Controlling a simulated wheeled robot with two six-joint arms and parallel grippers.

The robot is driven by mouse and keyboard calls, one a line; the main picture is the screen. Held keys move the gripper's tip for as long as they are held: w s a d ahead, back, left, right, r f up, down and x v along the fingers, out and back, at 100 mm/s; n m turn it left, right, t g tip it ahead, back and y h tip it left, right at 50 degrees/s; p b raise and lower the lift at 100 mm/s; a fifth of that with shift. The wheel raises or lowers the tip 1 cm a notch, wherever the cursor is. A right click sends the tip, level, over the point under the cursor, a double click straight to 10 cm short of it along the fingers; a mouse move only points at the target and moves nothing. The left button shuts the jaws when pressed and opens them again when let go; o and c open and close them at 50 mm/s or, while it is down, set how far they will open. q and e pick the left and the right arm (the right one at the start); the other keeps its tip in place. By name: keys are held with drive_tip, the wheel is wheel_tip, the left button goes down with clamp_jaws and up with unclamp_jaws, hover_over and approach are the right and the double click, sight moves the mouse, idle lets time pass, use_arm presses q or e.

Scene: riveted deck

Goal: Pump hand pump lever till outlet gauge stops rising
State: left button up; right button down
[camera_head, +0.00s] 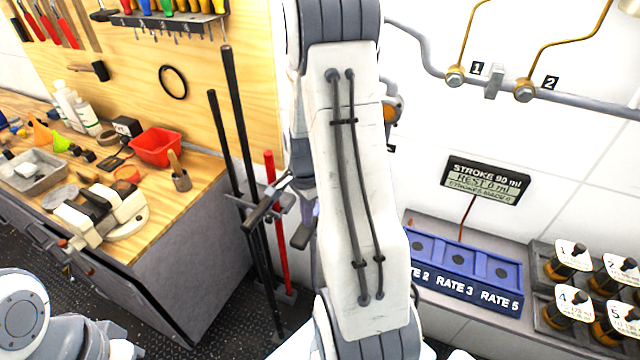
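My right arm fills the middle of the view and hides much behind it. Its gripper (283,220) shows left of the arm, near the tall dark rods; its two dark fingers stand apart with nothing visible between them. I cannot make out a pump lever. A small round orange and grey fitting (393,108) shows partly behind the arm; I cannot tell if it is the outlet gauge. A display (486,179) on the wall reads stroke 90 ml, rest 0 ml, and strokes made 0. My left arm shows at the bottom left, but its gripper does not.
A wooden bench (195,215) with a red bin (155,146) and a tray (32,172) stands left. Dark rods (238,130) and a red rod (276,225) stand beside it. A blue rate box (466,272) and several numbered bottles (566,305) sit right. A pipe (490,82) runs above.

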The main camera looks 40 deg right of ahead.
wheel_tip(320, 180, up, 8)
drive_tip(key=p, duration=0.6)
drive_tip(key=shift+f, duration=0.15)
idle(1.9)
wheel_tip(320, 180, down, 12)
drive_tip(key=b, duration=0.8)
drive_tip(key=shift+d+b, duration=0.1)
drive_tip(key=shift+b, duration=0.3)
wheel_tip(320, 180, up, 12)
drive_tip(key=p, duration=1)
idle(0.9)
